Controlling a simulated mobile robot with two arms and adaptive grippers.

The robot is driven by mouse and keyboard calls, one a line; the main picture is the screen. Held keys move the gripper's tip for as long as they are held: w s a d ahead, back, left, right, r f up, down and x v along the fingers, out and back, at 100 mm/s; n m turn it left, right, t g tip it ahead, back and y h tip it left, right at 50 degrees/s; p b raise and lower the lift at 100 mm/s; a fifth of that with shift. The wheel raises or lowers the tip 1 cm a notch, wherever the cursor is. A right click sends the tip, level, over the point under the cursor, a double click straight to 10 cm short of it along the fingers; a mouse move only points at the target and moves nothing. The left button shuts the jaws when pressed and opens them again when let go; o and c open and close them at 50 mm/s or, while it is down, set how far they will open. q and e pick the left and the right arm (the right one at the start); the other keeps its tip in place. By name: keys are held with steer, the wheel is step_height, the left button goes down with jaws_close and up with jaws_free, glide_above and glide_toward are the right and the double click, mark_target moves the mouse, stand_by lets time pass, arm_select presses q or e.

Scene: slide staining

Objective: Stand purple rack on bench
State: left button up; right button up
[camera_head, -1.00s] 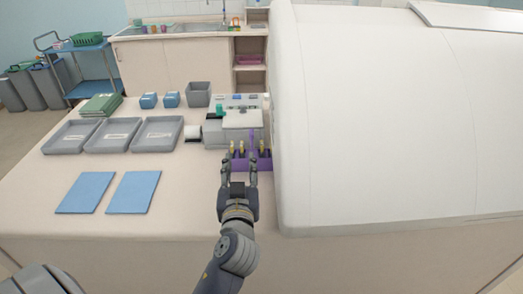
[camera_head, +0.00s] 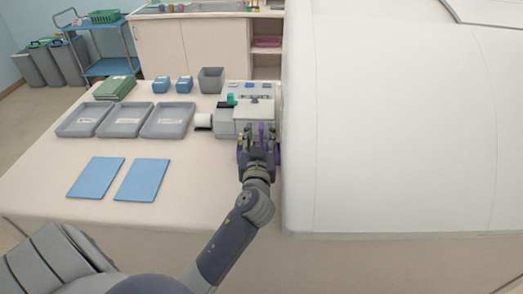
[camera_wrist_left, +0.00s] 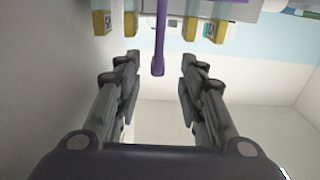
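The purple rack (camera_head: 242,157) stands at the bench's right side, in front of the grey-white machine, mostly hidden behind my left gripper in the head view. In the left wrist view, its purple upright handle (camera_wrist_left: 159,45) shows at the top middle, with several yellow-ended slides (camera_wrist_left: 190,27) on both sides. My left gripper (camera_head: 260,133) is over the rack. In the left wrist view, its fingers (camera_wrist_left: 160,70) are apart, one on each side of the handle's end, with gaps on both sides. The rack's base is hidden. My right gripper is not in view.
The machine (camera_head: 246,107) is just behind the rack. A large white hood (camera_head: 390,130) stands close on the right.

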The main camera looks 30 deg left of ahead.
mark_target(261, 132)
arm_select(q)
steer(key=p+x, duration=0.1)
steer(key=x, duration=0.2)
steer(key=shift+w, duration=0.2)
steer(key=shift+w+a+f+p, duration=0.2)
steer(key=shift+w+p, duration=0.1)
steer(key=shift+w, duration=0.15)
steer(key=shift+c, duration=0.3)
steer(key=shift+r, duration=0.1)
jaws_close()
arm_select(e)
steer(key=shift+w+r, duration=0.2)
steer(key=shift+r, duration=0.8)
